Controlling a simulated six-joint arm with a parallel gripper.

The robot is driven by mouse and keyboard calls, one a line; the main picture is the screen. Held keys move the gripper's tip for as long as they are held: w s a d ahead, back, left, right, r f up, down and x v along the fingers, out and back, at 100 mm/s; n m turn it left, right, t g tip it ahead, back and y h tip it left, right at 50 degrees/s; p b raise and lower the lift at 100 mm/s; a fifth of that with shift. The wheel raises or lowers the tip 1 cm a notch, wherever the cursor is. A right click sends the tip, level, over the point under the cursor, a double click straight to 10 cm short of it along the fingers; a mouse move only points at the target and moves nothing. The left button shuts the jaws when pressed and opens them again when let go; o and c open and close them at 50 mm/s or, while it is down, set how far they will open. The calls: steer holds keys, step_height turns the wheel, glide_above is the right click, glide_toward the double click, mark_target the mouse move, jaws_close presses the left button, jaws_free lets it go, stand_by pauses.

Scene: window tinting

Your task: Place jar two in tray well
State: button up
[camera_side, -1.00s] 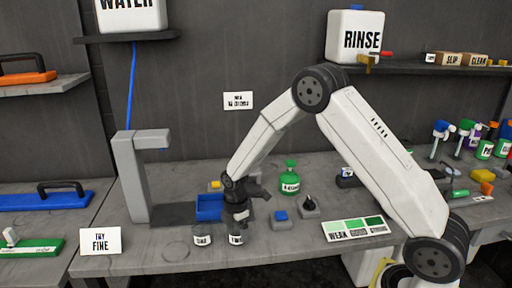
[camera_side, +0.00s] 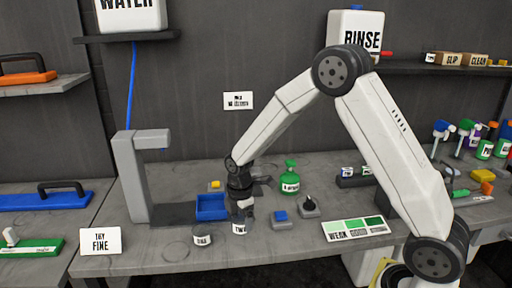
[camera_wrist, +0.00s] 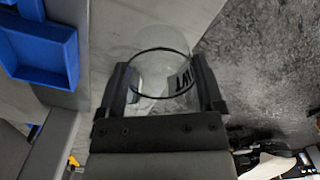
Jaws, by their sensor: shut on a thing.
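Jar two (camera_side: 240,228), a small clear glass jar labelled TWO, is between the fingers of my gripper (camera_side: 241,210), which is shut on it. In the wrist view the jar (camera_wrist: 161,75) sits between both dark fingers, with its label upside down on the right. My gripper also fills the lower middle there (camera_wrist: 165,95). The jar is close to the front of the grey bench; I cannot tell whether its base touches it. An open blue tray (camera_side: 211,208) stands just behind and left of it, and shows at upper left in the wrist view (camera_wrist: 38,48).
Jar one (camera_side: 202,239) stands to the left on the bench. A grey stand (camera_side: 135,175) rises behind it. A blue-topped block (camera_side: 281,218), a green bottle (camera_side: 290,180) and a colour chart (camera_side: 356,229) are to the right. A dark holder (camera_side: 352,181) with labelled items lies farther right.

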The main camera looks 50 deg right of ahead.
steer(key=s+r, duration=0.7)
steer(key=s, duration=0.5)
steer(key=shift+a+r, duration=0.35)
steer(key=shift+r, duration=0.05)
steer(key=shift+s, duration=0.1)
steer(key=w+d+r, duration=0.1)
steer(key=w+d, duration=0.1)
steer(key=w, duration=0.5)
steer(key=w+d+r+n, duration=0.1)
steer(key=w, duration=0.7)
steer(key=shift+d, duration=0.35)
